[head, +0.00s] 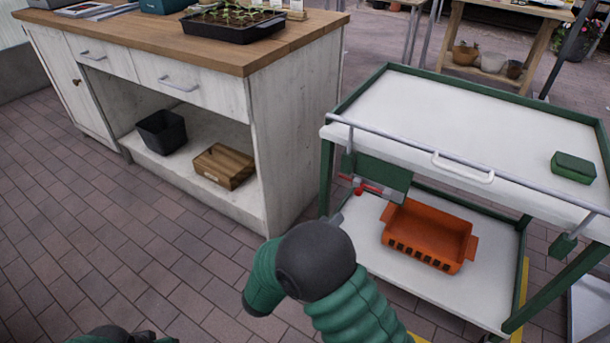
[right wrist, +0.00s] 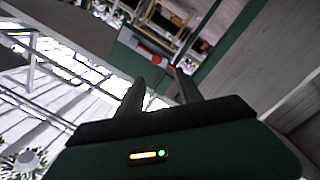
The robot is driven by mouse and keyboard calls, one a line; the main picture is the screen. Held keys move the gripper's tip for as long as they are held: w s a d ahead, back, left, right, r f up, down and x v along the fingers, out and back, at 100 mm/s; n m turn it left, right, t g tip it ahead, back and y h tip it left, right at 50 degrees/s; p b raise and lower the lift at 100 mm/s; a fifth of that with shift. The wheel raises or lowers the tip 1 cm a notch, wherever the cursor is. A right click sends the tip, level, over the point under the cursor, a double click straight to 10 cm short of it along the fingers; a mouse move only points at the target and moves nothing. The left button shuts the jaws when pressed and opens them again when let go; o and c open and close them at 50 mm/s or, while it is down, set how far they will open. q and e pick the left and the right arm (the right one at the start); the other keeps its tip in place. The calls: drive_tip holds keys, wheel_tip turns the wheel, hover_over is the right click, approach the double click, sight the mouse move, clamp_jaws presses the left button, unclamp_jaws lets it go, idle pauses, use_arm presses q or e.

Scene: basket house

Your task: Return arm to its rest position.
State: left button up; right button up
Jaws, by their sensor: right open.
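My right arm enters from the bottom in the head view, with green ribbed links and a dark rounded joint. A grey tip of my right gripper (head: 336,219) shows just past that joint, in front of the cart; the rest is hidden. In the right wrist view my right gripper (right wrist: 160,86) has two dark fingers standing apart, with nothing between them. A small dark and green part of my left arm shows at the bottom left of the head view; its gripper is not in view.
A green-framed cart (head: 470,112) stands at right, with an orange crate (head: 432,232) on its lower shelf and a green box (head: 573,167) on top. A wooden-topped cabinet (head: 298,120) stands at left, holding a black pot (head: 162,132) and wooden box (head: 224,166). Brick floor at left is clear.

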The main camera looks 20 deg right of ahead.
drive_tip(key=s+d+f+g+y, duration=0.3)
drive_tip(key=s+d+g, duration=0.15)
drive_tip(key=s, duration=0.45)
drive_tip(key=s+d+f+g+y, duration=0.35)
drive_tip(key=s+g, duration=0.25)
drive_tip(key=s, duration=0.2)
drive_tip(key=s+a+f+n+y, duration=0.2)
drive_tip(key=s+a+y, duration=0.2)
drive_tip(key=a+y, duration=0.3)
wheel_tip(320, 180, up, 40)
drive_tip(key=w+a+t+y+p, duration=0.1)
drive_tip(key=w+a+t+p, duration=0.1)
drive_tip(key=p, duration=3.6)
drive_tip(key=shift+w+a+f+t, duration=0.15)
drive_tip(key=shift+a+t, duration=0.2)
drive_tip(key=shift+a, duration=0.1)
